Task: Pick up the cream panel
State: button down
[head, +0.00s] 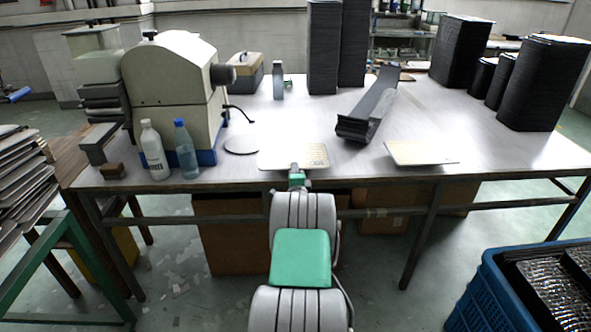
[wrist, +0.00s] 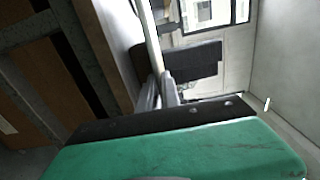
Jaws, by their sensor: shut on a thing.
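A cream panel (head: 293,157) lies flat in view at the table's front edge, in line with my arm. My gripper (head: 297,174) is at its front edge, shut on it. In the wrist view the panel (wrist: 151,38) shows as a thin pale strip seen edge-on, between the fingers of my gripper (wrist: 167,92). I cannot tell whether the panel touches the table. A second cream panel (head: 422,152) is at the front edge to the right, apart from my gripper.
The table (head: 355,172) carries a beige machine (head: 175,75), a white bottle (head: 154,152) and a blue-capped bottle (head: 186,152) at left. A dark grey channel-shaped piece (head: 368,108) lies behind the panels. Tall black stacks (head: 543,85) stand at right. A blue crate (head: 500,292) is at lower right.

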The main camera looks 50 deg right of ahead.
jog(key=shift+r, duration=0.1)
dwell(0.7)
notch_tip(320, 180, up, 3)
jog(key=shift+f+p, duration=0.2)
jog(key=shift+p, duration=0.45)
jog(key=shift+f, duration=0.15)
jog(key=s+a+r+p, duration=0.4)
jog(key=s+a+p, duration=0.1)
jog(key=a, duration=0.1)
jog(key=shift+s, duration=0.15)
